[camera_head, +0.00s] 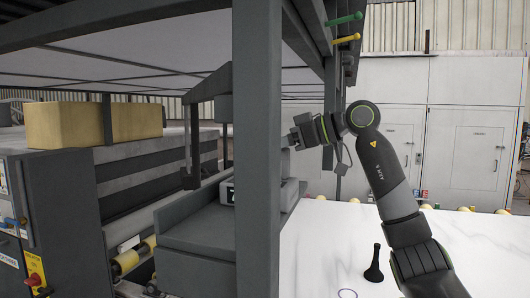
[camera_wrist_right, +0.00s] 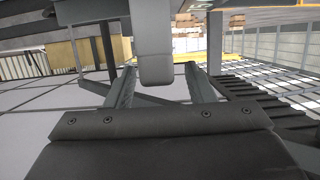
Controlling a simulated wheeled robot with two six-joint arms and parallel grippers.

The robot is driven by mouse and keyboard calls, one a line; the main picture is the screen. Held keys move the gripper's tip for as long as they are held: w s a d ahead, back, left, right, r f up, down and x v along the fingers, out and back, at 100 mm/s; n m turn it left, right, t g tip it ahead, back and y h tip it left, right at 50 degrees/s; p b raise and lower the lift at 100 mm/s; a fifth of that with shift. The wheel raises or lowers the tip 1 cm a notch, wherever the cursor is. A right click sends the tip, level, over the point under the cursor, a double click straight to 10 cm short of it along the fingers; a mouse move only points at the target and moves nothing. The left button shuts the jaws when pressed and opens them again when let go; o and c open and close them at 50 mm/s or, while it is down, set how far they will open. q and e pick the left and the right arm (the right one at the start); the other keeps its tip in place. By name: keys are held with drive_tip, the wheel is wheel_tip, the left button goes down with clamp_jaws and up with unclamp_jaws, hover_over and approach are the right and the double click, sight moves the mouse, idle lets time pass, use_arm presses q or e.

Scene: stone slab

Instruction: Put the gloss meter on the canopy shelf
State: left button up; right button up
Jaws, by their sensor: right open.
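A grey boxy device with a dark display, which looks like the gloss meter (camera_head: 227,192), sits on the grey shelf (camera_head: 195,235) beneath the dark canopy. The upright post hides part of it. My right gripper (camera_head: 290,141) is above and to the right of it, beside the post, its fingertips partly hidden. In the wrist view the right gripper (camera_wrist_right: 160,88) has its two fingers apart. A light grey rounded part (camera_wrist_right: 156,68) shows between them; I cannot tell whether it is the gloss meter or whether the fingers touch it. My left gripper is not in view.
The thick dark post (camera_head: 258,150) stands close to my right gripper. A white marbled slab (camera_head: 325,240) fills the lower right, with a black cone-shaped thing (camera_head: 373,264) on it. A yellow block (camera_head: 95,124) lies at left. Green and yellow pegs (camera_head: 345,19) stick out above.

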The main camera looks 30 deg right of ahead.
drive_tip(key=b+v, duration=0.4)
drive_tip(key=v, duration=1.1)
drive_tip(key=shift+d+r, duration=0.1)
